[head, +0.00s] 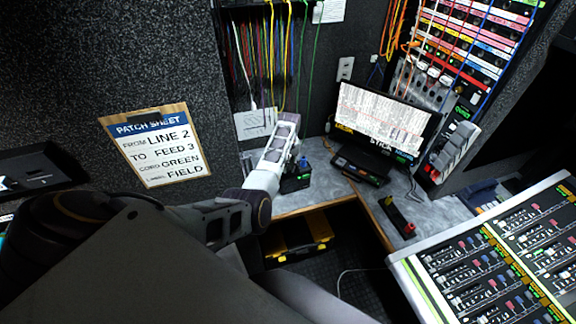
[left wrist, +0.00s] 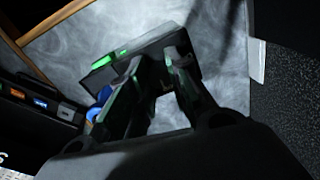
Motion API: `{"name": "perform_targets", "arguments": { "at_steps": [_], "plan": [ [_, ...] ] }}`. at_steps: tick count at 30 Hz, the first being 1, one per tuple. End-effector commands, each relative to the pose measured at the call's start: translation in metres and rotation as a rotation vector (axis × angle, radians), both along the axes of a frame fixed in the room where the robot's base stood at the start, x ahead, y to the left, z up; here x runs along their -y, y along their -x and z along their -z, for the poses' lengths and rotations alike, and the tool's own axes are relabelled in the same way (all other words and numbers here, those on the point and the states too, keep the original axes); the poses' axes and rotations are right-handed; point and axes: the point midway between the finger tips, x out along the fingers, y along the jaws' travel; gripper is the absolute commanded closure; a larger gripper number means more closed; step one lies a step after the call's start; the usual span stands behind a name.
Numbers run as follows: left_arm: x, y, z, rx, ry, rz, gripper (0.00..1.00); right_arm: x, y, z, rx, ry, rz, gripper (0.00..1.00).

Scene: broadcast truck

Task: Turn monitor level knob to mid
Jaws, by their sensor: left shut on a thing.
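A small black box (head: 295,184) with a green-lit strip sits on the grey desk beside the wall. My left gripper (head: 296,166) reaches down over it, and a small blue part (head: 303,162) shows beside the gripper. In the left wrist view both fingers (left wrist: 158,60) come together at the face of the black box (left wrist: 145,45), which has a green strip at one end. The monitor level knob itself is hidden between the fingers, so its pointing direction cannot be read. A blue round part (left wrist: 100,100) shows partly behind one finger. My right gripper is not in view.
A lit monitor (head: 385,118) stands behind a black panel (head: 360,167). A small black block with coloured buttons (head: 398,216) lies on the desk. A mixing console (head: 490,260) is at the right. Patch cables hang above. A patch sheet board (head: 155,145) is at left.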

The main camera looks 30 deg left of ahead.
Motion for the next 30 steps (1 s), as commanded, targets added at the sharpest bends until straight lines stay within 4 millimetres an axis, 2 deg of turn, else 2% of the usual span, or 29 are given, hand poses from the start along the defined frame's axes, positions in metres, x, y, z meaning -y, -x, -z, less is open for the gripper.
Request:
{"name": "perform_targets", "arguments": {
  "at_steps": [3,4,9,22,30],
  "plan": [
    [0.000,-0.001,-0.001,0.001,0.000,-0.001,1.00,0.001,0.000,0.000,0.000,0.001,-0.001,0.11],
    [0.000,-0.001,-0.001,0.001,0.000,-0.001,0.77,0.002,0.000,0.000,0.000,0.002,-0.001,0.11],
    [0.000,0.000,-0.001,0.001,-0.001,-0.001,0.57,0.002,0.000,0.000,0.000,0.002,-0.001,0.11],
    [0.000,0.000,-0.003,0.001,-0.001,-0.001,0.57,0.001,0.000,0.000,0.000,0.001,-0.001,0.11],
    [0.000,-0.001,-0.022,0.002,-0.001,-0.001,0.57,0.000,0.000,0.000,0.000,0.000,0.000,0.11]
  ]
}}
